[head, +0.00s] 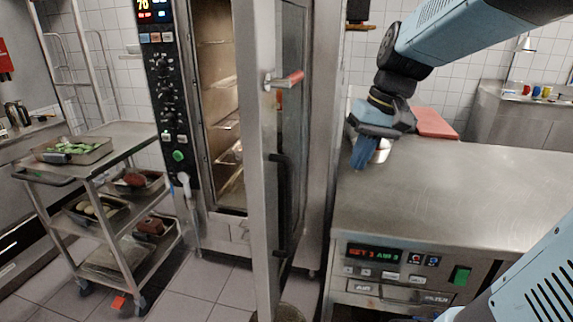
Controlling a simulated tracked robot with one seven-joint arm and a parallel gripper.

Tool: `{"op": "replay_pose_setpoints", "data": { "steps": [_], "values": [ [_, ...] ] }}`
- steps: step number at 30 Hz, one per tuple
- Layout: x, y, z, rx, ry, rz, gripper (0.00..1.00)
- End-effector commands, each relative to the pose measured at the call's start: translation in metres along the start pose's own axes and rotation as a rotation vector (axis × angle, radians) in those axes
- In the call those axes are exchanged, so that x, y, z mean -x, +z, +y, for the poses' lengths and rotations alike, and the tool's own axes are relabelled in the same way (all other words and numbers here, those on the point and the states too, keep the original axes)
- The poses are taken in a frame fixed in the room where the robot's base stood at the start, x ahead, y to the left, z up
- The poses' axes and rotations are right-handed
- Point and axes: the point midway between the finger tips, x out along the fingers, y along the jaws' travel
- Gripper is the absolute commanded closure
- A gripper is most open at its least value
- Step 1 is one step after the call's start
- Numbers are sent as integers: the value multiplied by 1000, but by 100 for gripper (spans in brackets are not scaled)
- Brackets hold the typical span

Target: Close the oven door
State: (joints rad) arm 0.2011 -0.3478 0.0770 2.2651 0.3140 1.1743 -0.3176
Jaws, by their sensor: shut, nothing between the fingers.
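The oven door (261,180) stands wide open in the middle of the head view, seen nearly edge-on and swung toward me. It has a red-tipped latch handle (290,79) near the top and a black bar handle (280,200) lower down. Behind it, to the left, the lit oven cavity (222,130) shows racks inside. My gripper (360,162) is shut and empty, to the right of the door and apart from it. It points down over the back left part of the steel counter. A white, round object partly shows behind the fingers.
The steel counter (455,190) with a control panel stands right of the door. A red board (433,122) lies at its back. A steel trolley (110,140) with several food trays stands left of the oven. Tiled floor (205,285) is free in front of the cavity.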

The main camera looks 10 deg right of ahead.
Motion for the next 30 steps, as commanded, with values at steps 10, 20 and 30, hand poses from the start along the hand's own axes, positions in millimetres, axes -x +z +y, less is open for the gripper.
{"op": "replay_pose_setpoints", "data": {
  "steps": [10, 20, 30],
  "values": [
    [-17, -73, 12, 26, -297, -150, 100],
    [-26, -124, 32, 61, -541, -179, 100],
    [-40, -129, 27, 70, -586, -178, 100]
  ]
}}
